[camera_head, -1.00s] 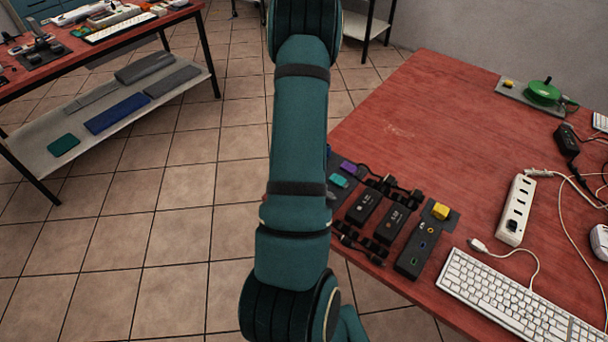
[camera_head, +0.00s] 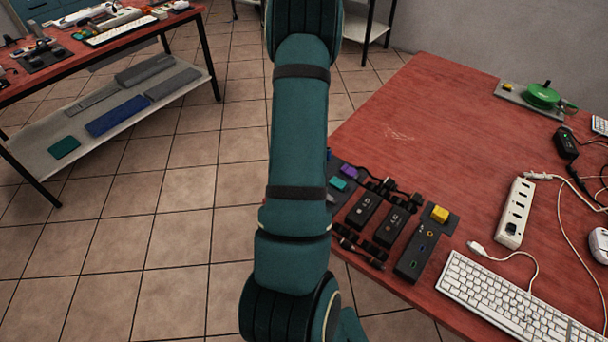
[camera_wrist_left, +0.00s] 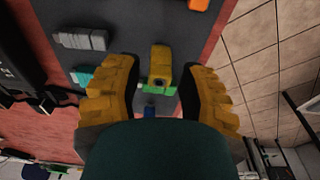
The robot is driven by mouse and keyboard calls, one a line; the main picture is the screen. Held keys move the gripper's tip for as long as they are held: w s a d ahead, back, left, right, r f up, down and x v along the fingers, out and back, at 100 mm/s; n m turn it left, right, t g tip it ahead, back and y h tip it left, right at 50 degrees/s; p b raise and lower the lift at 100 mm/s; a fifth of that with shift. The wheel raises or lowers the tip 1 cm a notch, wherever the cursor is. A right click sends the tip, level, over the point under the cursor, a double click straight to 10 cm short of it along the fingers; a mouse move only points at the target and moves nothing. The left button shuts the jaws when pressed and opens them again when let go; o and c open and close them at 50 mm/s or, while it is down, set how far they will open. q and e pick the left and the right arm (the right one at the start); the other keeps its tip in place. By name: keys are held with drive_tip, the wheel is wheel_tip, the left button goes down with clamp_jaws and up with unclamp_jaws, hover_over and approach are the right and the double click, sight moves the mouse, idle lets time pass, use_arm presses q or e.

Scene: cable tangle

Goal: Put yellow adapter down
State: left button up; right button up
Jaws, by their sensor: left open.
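In the left wrist view, the yellow adapter (camera_wrist_left: 161,62) rests on a dark grey mat (camera_wrist_left: 128,28), between the yellow fingers of my left gripper (camera_wrist_left: 160,84). The fingers are spread, with a visible gap on both sides of the adapter. A green piece (camera_wrist_left: 158,88) and a blue piece (camera_wrist_left: 150,111) show just below it in the picture. The left gripper does not show in the head view; my arm link there hides part of the table edge. My right gripper is in neither current view.
A grey adapter (camera_wrist_left: 80,39), a teal one (camera_wrist_left: 82,76) and an orange one (camera_wrist_left: 198,4) lie around on the mat. Tiled floor borders the mat side.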

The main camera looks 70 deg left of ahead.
use_arm(q)
wheel_tip(320, 180, up, 10)
drive_tip(key=s+p, duration=0.1)
drive_tip(key=p, duration=0.2)
drive_tip(key=shift+d, duration=0.35)
